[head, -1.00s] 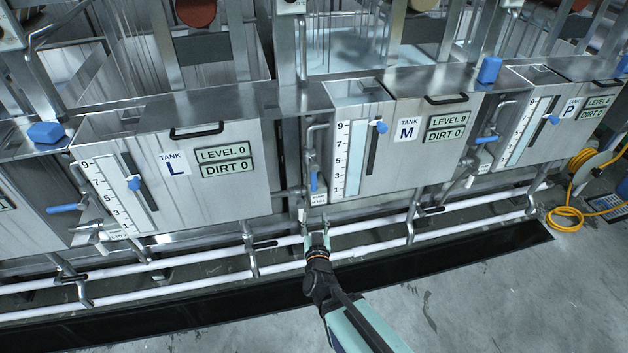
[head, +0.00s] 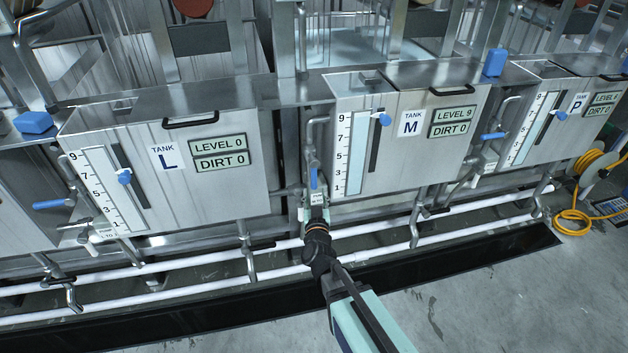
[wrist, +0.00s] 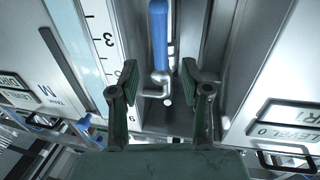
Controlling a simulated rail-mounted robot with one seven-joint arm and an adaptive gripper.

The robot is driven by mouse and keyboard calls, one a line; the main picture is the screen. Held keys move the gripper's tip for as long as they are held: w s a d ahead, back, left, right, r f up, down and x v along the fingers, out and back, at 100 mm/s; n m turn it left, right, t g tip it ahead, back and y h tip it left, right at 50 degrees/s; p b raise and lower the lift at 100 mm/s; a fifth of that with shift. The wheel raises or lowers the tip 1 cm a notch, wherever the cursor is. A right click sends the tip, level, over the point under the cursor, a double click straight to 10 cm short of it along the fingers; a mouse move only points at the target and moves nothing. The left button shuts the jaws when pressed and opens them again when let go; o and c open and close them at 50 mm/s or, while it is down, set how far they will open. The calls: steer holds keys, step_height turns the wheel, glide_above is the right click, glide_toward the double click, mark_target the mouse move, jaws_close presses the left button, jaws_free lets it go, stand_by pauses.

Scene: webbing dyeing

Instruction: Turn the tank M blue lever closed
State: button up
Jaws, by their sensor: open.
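The blue lever (head: 314,179) just left of tank M (head: 401,140) hangs on a metal pipe, and its handle is upright. A small white label sits below it. My gripper (head: 318,212) is just below the lever in the head view, its fingertips hard to make out there. In the wrist view, my gripper (wrist: 159,82) is open, with one finger on each side of the lever's lower end. The blue handle (wrist: 158,35) runs up the picture beyond the fingertips. No contact with the fingers shows.
Tank L (head: 165,165) stands to the left and tank P (head: 560,110) to the right. Their blue levers, (head: 50,204) and (head: 492,136), lie roughly level. White pipes (head: 380,229) run low along the tanks' front. Grey floor on the right is mostly clear, with a yellow hose (head: 575,213).

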mark_target(314, 179)
steer(key=w, duration=0.9)
steer(key=shift+w+a, duration=0.15)
steer(key=shift+a, duration=0.25)
jaws_close()
